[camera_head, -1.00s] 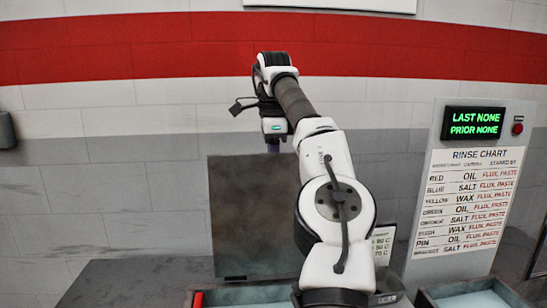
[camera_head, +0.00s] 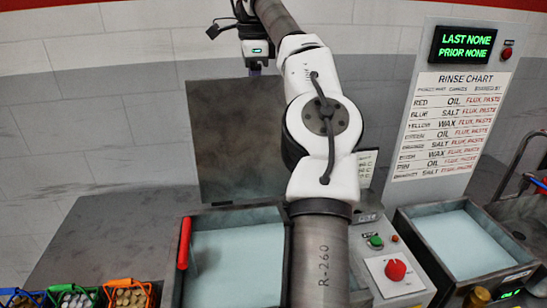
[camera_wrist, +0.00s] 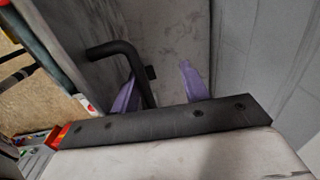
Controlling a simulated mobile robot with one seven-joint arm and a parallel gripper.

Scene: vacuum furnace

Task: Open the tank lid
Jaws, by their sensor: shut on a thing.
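The tank lid (camera_head: 237,140) is a dark grey square panel standing upright behind the open tank (camera_head: 188,285), which holds pale blue liquid. In the wrist view the lid's grey face (camera_wrist: 180,35) fills the middle, with a bent black handle (camera_wrist: 112,50). My gripper (camera_head: 255,70) is at the lid's top edge. Its purple fingers (camera_wrist: 160,90) show in the wrist view, shut on the handle. The handle runs beside the left finger; the exact contact is partly hidden by the gripper body.
A red bar (camera_head: 184,243) is at the tank's left rim. Small baskets (camera_head: 128,296) are at front left. A panel with green and red buttons (camera_head: 396,270) is right of the tank. A second basin (camera_head: 460,240) and the rinse chart board (camera_head: 450,120) are further right.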

